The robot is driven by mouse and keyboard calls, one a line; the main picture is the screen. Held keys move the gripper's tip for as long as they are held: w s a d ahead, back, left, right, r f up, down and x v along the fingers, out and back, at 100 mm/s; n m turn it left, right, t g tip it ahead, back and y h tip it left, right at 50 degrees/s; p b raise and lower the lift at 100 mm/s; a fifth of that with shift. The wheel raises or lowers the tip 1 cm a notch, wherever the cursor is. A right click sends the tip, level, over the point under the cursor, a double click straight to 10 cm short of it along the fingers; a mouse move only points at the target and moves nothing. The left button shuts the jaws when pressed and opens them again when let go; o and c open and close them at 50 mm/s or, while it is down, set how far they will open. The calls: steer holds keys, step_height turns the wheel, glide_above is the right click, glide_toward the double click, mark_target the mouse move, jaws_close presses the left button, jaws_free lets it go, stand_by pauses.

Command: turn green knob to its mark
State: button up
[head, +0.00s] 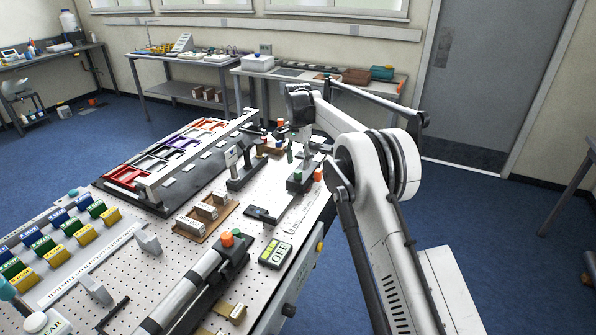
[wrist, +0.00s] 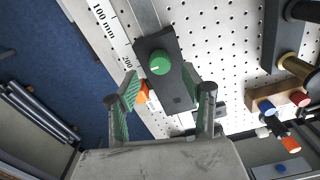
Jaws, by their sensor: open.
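The green knob (wrist: 160,62) is round and ridged, with a short white line on its top pointing down and slightly left in the wrist view. It sits on a black block (wrist: 172,92). My gripper (wrist: 160,82) is open, its green-padded fingers left and right of and below the knob in that view, apart from it. A small dark spot is on the block below the knob; I cannot tell whether it is the mark.
A printed scale (wrist: 112,28) runs left of the block, and an orange part (wrist: 142,94) shows beside the left finger. Brass and black fittings (wrist: 293,66) stand at right. The pegboard table (head: 165,240) also holds coloured bins, a long pipe (head: 185,295) and a rack (head: 165,165).

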mark_target(298, 171)
steer(key=shift+f+p, duration=0.3)
steer(key=shift+f, duration=2.1)
jaws_close()
